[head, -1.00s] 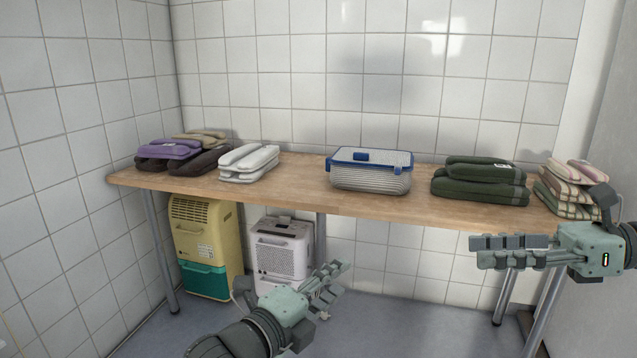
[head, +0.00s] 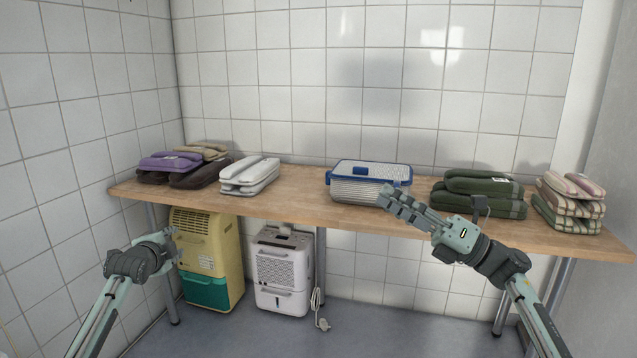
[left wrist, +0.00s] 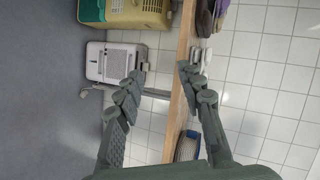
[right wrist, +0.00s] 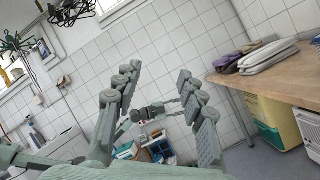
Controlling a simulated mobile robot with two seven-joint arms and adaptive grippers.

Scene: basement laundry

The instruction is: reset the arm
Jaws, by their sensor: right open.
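My left gripper (head: 172,245) is at the left, in front of the yellow and teal dehumidifier and below the table's front edge. In the left wrist view its fingers (left wrist: 162,72) stand apart with nothing between them. My right gripper (head: 392,198) is in front of the table at centre right. Its fingers point up and left and overlap the lidded basket in the picture. In the right wrist view its fingers (right wrist: 157,72) are open and empty.
The wooden table (head: 300,198) holds purple and brown folded cloths (head: 170,163), a white stack (head: 250,175), a blue-lidded basket (head: 360,190), green towels (head: 478,205) and a striped stack (head: 568,212). Yellow (head: 205,240) and white (head: 282,268) dehumidifiers stand underneath.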

